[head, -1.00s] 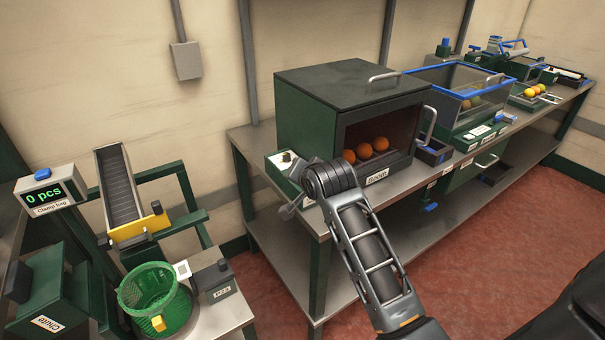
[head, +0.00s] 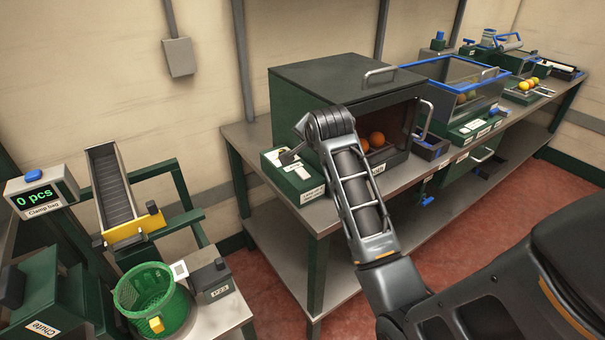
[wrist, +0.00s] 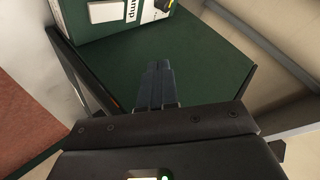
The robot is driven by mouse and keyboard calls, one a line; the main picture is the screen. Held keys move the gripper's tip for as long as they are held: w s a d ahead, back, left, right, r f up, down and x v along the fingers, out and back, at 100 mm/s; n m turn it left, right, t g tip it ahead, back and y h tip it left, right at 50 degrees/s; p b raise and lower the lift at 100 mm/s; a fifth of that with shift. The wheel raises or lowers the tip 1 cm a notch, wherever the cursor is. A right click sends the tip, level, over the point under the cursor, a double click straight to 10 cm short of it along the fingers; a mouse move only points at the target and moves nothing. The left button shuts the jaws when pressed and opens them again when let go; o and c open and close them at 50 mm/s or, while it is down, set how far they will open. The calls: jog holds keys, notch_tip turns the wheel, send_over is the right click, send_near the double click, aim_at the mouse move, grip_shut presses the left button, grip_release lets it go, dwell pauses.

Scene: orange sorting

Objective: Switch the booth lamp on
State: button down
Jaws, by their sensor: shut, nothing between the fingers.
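The booth (head: 345,80) is a dark green box with a black top and an open front on the steel table. A small green switch box (head: 292,184) with white labels stands at the booth's left. In the wrist view the closed fingers (wrist: 158,84) point toward a green box (wrist: 92,40) with a white plate, a partly cut "amp" label and a yellow-black part.
My arm crosses in front of the booth. A blue-rimmed bin (head: 455,75) and small trays stand further right on the table. At the left are a chute (head: 111,190), a green mesh basket (head: 150,300) and a "0 pcs" display (head: 40,198).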

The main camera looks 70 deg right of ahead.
jog(key=b, duration=0.6)
send_over(305, 176)
notch_tip(305, 176, down, 6)
jog(key=shift+s+f, duration=0.15)
jog(key=shift+f, duration=0.05)
jog(key=shift+w+f, duration=0.2)
jog(key=shift+f, duration=0.8)
jog(key=shift+f, duration=0.15)
dwell(0.6)
jog(key=shift+d+f, duration=0.1)
jog(key=shift+f, duration=0.35)
dwell(0.6)
jog(key=shift+r+p, duration=0.4)
jog(key=shift+r, duration=0.15)
